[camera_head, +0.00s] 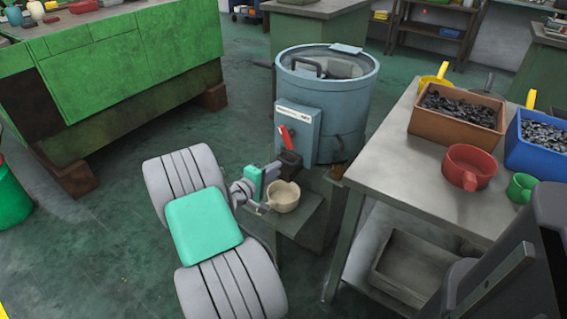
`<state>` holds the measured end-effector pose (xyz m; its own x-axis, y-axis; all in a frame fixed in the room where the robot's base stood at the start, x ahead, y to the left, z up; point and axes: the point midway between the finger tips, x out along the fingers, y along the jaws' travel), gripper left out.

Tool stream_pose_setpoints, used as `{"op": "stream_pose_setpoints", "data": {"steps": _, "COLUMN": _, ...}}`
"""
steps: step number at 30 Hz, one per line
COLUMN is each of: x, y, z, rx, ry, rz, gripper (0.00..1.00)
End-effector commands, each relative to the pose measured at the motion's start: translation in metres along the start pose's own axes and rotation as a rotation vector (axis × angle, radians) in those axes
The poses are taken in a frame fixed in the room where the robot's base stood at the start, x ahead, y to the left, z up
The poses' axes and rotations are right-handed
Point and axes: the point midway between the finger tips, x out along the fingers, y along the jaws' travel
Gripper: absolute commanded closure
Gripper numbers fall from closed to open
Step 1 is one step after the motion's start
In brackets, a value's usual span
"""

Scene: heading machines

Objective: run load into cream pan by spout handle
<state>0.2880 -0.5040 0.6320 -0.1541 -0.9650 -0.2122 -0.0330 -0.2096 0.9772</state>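The cream pan (284,197) is a small round bowl-like pan under the dark spout (289,165) of a blue-grey drum machine (327,105). It looks level and empty; I cannot tell whether it rests on the green stand below or hangs just above it. The red spout handle (285,132) slants up to the left on the machine's front panel, above the spout. My gripper (263,207) is at the left side of the pan, close to or touching it. Its fingers are too small to tell whether they are shut on the pan.
A metal table (400,178) at right bears a brown bin (422,123) and a blue bin (531,155) of dark parts, a red pan (471,166) and a green cup (520,187). A green cabinet (120,70) stands at left. Floor between is clear.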

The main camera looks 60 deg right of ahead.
Motion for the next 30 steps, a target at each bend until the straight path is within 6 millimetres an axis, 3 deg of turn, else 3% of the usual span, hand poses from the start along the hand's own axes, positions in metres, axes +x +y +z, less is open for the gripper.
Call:
{"op": "stream_pose_setpoints", "data": {"steps": 3, "x": 0.026, "y": -0.004, "z": 0.002, "rx": 0.004, "ry": -0.004, "rz": -0.002, "gripper": 0.81}}
{"op": "stream_pose_setpoints", "data": {"steps": 9, "x": 0.055, "y": -0.002, "z": 0.0, "rx": 0.006, "ry": -0.001, "rz": -0.002, "gripper": 0.81}}
{"op": "stream_pose_setpoints", "data": {"steps": 18, "x": 0.059, "y": -0.001, "z": -0.001, "rx": 0.004, "ry": 0.001, "rz": -0.003, "gripper": 0.81}}
{"op": "stream_pose_setpoints", "data": {"steps": 25, "x": 0.059, "y": -0.001, "z": -0.001, "rx": 0.004, "ry": 0.001, "rz": -0.003, "gripper": 1.0}}
{"op": "stream_pose_setpoints", "data": {"steps": 30, "x": 0.059, "y": -0.001, "z": -0.001, "rx": 0.005, "ry": 0.001, "rz": -0.004, "gripper": 1.0}}
